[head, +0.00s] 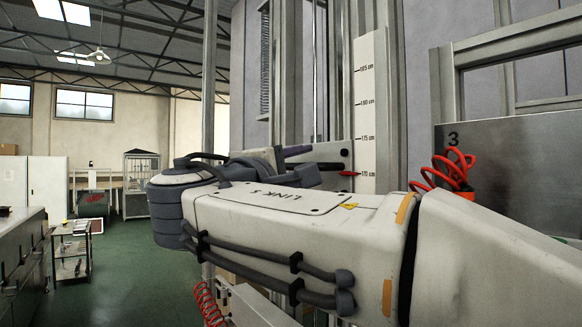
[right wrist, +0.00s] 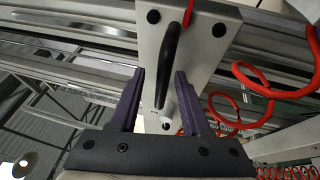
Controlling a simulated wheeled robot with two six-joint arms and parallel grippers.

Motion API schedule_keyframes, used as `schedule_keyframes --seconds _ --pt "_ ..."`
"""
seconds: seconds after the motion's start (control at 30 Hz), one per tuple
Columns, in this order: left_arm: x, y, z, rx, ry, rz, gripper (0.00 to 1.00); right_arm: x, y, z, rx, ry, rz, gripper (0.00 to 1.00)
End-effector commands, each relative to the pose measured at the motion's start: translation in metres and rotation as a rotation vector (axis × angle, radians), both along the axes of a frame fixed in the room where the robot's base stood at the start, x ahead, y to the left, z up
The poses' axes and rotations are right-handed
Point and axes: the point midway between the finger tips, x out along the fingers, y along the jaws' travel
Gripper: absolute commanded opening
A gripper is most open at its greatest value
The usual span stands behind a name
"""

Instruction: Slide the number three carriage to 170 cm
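The upright scale (head: 370,120) in the head view carries marks from 185 cm down to 170 cm. A red pointer (head: 347,173) sits level with the 170 cm mark. It belongs to a pale carriage plate (head: 338,150), mostly hidden behind my right arm. In the right wrist view the plate (right wrist: 205,45) bears a black bar handle (right wrist: 170,65). My right gripper (right wrist: 161,75) has its purple fingers apart, one on each side of the handle's lower part, with gaps visible. One finger also shows in the head view. My left gripper is out of view.
A grey panel marked 3 (head: 500,170) with a red coiled hose (head: 445,180) stands at the right. Metal posts and rails surround the plate. A trolley (head: 72,250) and a bench (head: 20,260) stand at the left, with open green floor between them and my arm.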

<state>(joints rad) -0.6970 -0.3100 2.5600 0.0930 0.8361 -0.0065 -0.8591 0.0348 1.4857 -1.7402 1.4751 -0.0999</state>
Motion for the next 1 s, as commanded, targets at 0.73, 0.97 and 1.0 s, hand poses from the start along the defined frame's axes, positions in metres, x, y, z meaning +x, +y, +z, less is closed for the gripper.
schedule_keyframes --seconds 0.73,0.97,1.0 --pt "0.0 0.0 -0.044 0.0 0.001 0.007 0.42 -0.073 0.053 -0.02 0.0 0.001 0.003 0.47" --pt "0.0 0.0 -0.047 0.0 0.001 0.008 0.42 -0.084 0.06 -0.019 0.0 0.001 0.0 0.47" --pt "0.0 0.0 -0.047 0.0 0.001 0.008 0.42 -0.085 0.06 -0.019 0.0 0.001 0.0 0.47"
